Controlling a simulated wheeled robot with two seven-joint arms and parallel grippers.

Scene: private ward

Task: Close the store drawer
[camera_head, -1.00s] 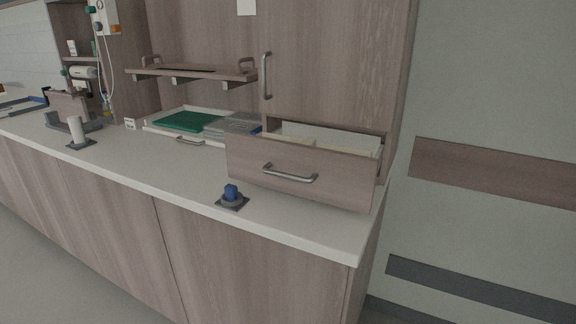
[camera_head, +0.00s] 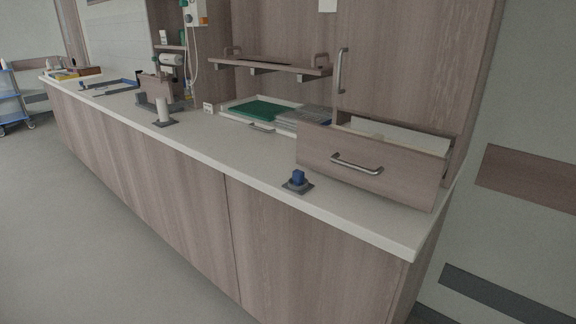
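The store drawer (camera_head: 400,184) is a wood-fronted drawer with a grey metal bar handle (camera_head: 357,164), at the right end of the counter. It is pulled out over the countertop, and its pale open inside (camera_head: 400,135) shows behind the front. Neither of my grippers is in view, and nothing touches the drawer.
A blue knob on a dark base (camera_head: 298,181) stands on the counter (camera_head: 240,160) just left of the drawer. A white tray with a green panel (camera_head: 256,110), a wooden shelf (camera_head: 268,65) and a white cylinder (camera_head: 164,112) lie further left. The floor (camera_head: 100,220) in front is clear.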

